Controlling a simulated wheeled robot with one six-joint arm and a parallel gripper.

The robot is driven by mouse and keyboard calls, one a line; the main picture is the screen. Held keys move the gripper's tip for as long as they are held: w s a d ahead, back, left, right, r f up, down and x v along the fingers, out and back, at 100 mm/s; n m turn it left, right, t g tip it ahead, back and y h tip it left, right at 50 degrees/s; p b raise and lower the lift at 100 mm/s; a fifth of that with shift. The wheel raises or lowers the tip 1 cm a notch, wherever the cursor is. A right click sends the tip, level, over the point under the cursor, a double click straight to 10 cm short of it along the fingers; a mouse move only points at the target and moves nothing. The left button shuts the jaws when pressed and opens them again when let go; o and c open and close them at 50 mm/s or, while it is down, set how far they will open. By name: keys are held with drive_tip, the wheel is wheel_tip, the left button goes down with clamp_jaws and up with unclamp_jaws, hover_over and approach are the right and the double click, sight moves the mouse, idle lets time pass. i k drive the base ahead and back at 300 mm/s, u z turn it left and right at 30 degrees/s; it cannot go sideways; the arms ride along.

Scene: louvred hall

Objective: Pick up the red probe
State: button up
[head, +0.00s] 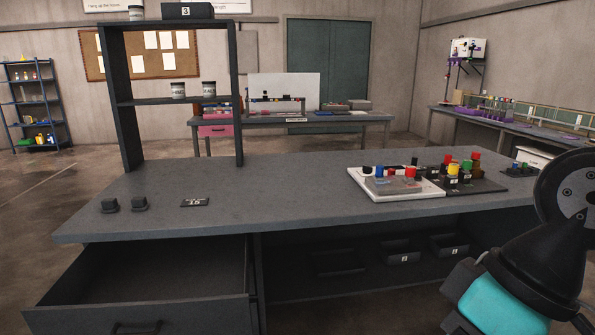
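I cannot single out a red probe with certainty. Small red pieces stand on the workbench at the right: a red cap (410,172) on a white board (432,190), and red pieces (475,155) on a dark board (490,184) behind it. Each is too small to tell if it is a probe. Part of my arm, black and teal, fills the lower right corner, in front of the bench's right end. My gripper's fingertips do not show.
The grey workbench (270,190) has wide clear room in its middle. A dark shelf frame (112,100) stands at the back left. An open drawer (160,310) juts out at the front left.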

sight(410, 170)
drive_tip(key=z, duration=0.8)
drive_tip(key=k, duration=0.55)
drive_tip(key=z, duration=0.9)
drive_tip(key=i, duration=1.5)
